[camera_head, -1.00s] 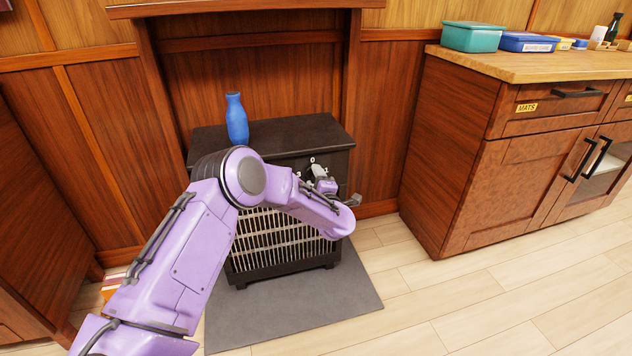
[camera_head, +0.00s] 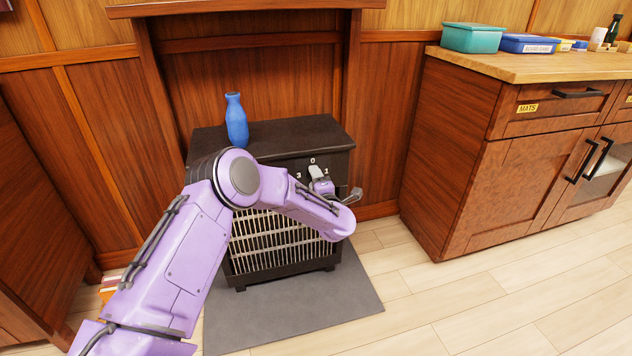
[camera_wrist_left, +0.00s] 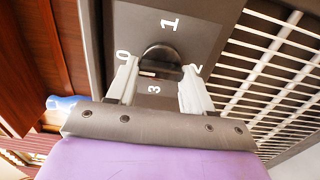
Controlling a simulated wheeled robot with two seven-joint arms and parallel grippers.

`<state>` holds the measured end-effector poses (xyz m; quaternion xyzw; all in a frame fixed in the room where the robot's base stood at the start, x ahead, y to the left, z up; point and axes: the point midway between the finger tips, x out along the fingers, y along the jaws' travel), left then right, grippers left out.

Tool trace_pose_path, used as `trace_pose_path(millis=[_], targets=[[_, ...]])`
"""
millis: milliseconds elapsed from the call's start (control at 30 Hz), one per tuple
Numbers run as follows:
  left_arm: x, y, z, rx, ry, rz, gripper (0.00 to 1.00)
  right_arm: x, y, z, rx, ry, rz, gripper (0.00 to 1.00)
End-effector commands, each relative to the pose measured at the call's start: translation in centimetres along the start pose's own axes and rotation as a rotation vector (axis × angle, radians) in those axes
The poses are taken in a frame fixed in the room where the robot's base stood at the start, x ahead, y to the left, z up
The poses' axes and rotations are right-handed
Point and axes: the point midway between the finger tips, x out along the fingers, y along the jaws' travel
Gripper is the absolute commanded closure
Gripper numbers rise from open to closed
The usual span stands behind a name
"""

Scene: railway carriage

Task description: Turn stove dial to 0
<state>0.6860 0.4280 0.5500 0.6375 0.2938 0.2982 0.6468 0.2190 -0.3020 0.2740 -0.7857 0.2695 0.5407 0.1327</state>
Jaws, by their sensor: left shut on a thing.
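The stove (camera_head: 285,135) is a black box heater with a pale grille, standing in a wooden alcove. Its dial (camera_wrist_left: 161,52) is a dark round knob in the left wrist view, with white marks 0, 1, 2 and 3 around it. My left gripper (camera_wrist_left: 160,75) is shut on the dial, its pale fingers on the sides of 0 and 2. In the head view the left gripper (camera_head: 318,177) is at the upper right of the stove's front, just below the 0 mark. It hides the dial there, and I cannot tell where the dial points. My right gripper is not in view.
A blue bottle (camera_head: 236,120) stands on the stove top. A grey mat (camera_head: 300,318) lies under the stove. A wooden cabinet (camera_head: 470,150) with a teal box (camera_head: 472,38) and a blue box (camera_head: 527,43) stands to the right. Pale floor is clear between.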

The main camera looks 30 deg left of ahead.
Motion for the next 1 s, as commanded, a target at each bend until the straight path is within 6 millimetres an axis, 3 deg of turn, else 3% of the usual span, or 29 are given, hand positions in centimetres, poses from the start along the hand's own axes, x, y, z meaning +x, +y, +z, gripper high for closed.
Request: trace_pose_path(millis=[67,100,167,533,833,1000], targets=[[0.0,-0.1,-0.1,-0.002,0.003,-0.002,0.79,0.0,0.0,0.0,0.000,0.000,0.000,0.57],[0.0,-0.1,-0.1,-0.002,0.003,-0.002,0.43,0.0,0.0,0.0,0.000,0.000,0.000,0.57],[0.0,-0.1,-0.1,-0.001,0.003,-0.001,0.23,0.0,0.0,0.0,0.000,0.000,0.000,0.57],[-0.8,0.1,0.1,0.000,-0.002,-0.001,0.23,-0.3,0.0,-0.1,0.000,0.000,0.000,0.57],[-7.6,0.3,0.1,0.002,-0.004,-0.001,0.23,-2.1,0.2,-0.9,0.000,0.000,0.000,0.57],[-10.1,0.1,0.0,0.000,-0.001,-0.001,0.23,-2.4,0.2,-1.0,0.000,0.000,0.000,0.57]])
